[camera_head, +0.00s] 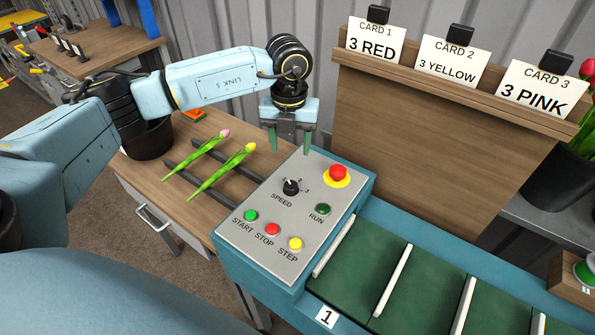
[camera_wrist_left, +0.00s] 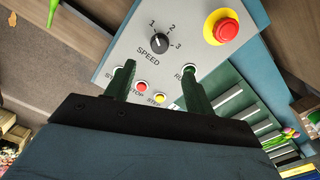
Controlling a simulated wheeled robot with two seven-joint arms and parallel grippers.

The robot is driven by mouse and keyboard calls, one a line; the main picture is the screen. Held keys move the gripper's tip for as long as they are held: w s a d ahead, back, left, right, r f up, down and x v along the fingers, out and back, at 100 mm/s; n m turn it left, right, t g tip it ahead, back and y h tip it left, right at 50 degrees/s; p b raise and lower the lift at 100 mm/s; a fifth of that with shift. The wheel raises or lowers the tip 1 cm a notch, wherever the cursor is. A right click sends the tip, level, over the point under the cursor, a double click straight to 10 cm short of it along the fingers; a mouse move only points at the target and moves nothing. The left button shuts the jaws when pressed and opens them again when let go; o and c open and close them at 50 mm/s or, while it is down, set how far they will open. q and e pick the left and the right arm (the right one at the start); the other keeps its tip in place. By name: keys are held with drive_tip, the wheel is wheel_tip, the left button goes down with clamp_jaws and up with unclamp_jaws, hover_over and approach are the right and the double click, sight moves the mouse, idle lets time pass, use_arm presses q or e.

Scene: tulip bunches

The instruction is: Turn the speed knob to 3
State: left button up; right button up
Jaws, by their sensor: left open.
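The black speed knob (camera_head: 291,187) is on the grey control panel (camera_head: 262,253), above the word SPEED, with numbers 1, 2 and 3 around it. In the left wrist view the knob (camera_wrist_left: 159,43) shows a light pointer mark that seems to face the 1, though it is small. My left gripper (camera_head: 290,145) points down, open and empty, near the panel's far edge, beyond the knob. In the left wrist view the knob lies ahead of the gap between the fingertips (camera_wrist_left: 159,67), apart from both. My right gripper is not in view.
A red stop button (camera_head: 337,173) on yellow is right of the knob. RUN (camera_head: 323,209), START (camera_head: 251,216), STOP (camera_head: 272,229) and STEP (camera_head: 295,244) surround it. Two tulips (camera_head: 222,170) lie on rails to the left. A wooden card board (camera_head: 440,125) rises behind the green conveyor (camera_head: 425,285).

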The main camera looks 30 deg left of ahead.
use_arm(q)
hover_over(291, 184)
drive_tip(key=f, duration=0.5)
drive_tip(key=shift+s+f, duration=0.2)
wheel_tip(291, 184, down, 6)
drive_tip(key=shift+w+r, duration=0.1)
drive_tip(key=shift+r, duration=0.05)
drive_tip(key=shift+f, duration=0.55)
drive_tip(key=shift+c, duration=0.5)
drive_tip(key=c, duration=0.9)
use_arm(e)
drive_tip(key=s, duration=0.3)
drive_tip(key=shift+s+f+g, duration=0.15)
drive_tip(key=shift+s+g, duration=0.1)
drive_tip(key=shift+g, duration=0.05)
